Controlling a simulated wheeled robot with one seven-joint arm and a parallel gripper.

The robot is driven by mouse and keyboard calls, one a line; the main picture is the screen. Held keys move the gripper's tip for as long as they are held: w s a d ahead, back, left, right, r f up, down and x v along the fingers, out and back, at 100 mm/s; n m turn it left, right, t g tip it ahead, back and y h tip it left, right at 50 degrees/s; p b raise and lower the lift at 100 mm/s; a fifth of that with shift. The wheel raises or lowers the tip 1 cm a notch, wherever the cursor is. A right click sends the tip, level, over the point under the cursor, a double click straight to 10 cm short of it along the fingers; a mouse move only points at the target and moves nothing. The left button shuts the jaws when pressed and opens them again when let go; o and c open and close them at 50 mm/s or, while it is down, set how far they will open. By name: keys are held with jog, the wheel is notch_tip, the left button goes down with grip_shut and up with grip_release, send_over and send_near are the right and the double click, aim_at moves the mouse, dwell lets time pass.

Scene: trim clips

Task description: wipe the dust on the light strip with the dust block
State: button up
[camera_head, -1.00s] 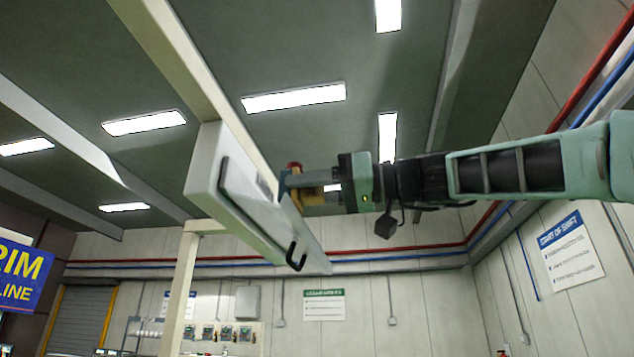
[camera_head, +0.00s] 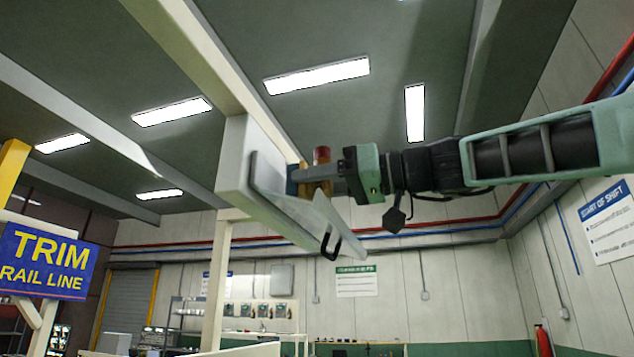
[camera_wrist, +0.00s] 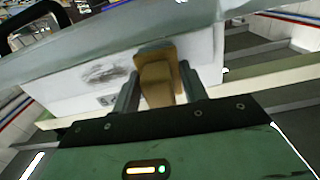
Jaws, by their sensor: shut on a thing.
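The light strip is a white box (camera_head: 234,160) hanging under a pale overhead beam. A pale panel (camera_head: 283,207) with a black handle (camera_head: 331,246) hangs along its near side; the handle also shows at the upper left of the wrist view (camera_wrist: 30,14). My gripper (camera_head: 318,180) is shut on the tan dust block (camera_wrist: 157,84), held between both fingers. In the head view the panel partly covers the block. In the wrist view a dark dust smudge (camera_wrist: 106,72) lies on the white face, left of the block. I cannot tell whether the block touches that face.
A pale post (camera_head: 217,285) stands below the strip. The overhead beam (camera_head: 205,50) runs above it. A blue and yellow trim sign (camera_head: 45,262) is at the left. Open air lies below my arm, with the wall and benches far behind.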

jog(key=shift+x, duration=1)
